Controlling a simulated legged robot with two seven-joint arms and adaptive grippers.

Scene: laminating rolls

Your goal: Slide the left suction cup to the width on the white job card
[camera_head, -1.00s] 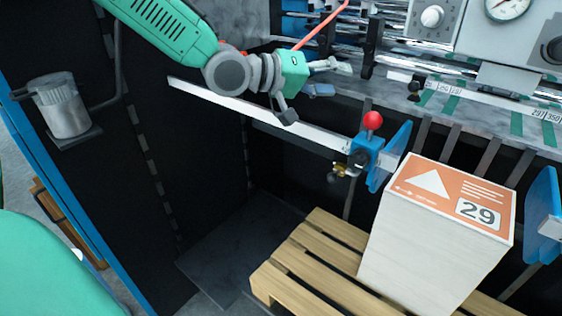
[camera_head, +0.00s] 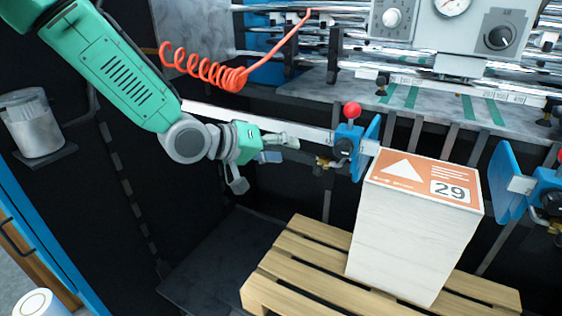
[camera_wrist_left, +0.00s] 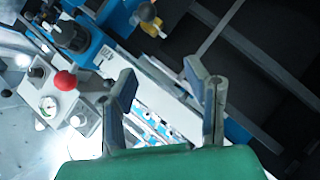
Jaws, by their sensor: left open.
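The left suction cup is a blue plate (camera_head: 371,148) on a blue clamp (camera_head: 347,143) with a red ball knob (camera_head: 352,109), riding on a pale rail (camera_head: 290,129). The knob also shows in the left wrist view (camera_wrist_left: 65,80). My left gripper (camera_head: 268,163) is open and empty, left of the clamp and in front of the rail, apart from the knob. Its spread fingers also show in the left wrist view (camera_wrist_left: 163,85). An orange-topped stack (camera_head: 410,225) has a white field reading 29 (camera_head: 453,191). No separate white job card is clear. My right gripper is not seen.
The stack stands on a wooden pallet (camera_head: 290,262). A second blue plate (camera_head: 508,185) stands right of it. A red coiled hose (camera_head: 210,72) hangs above my left arm. A machine panel with a gauge (camera_head: 440,30) is behind. The dark space below the gripper looks clear.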

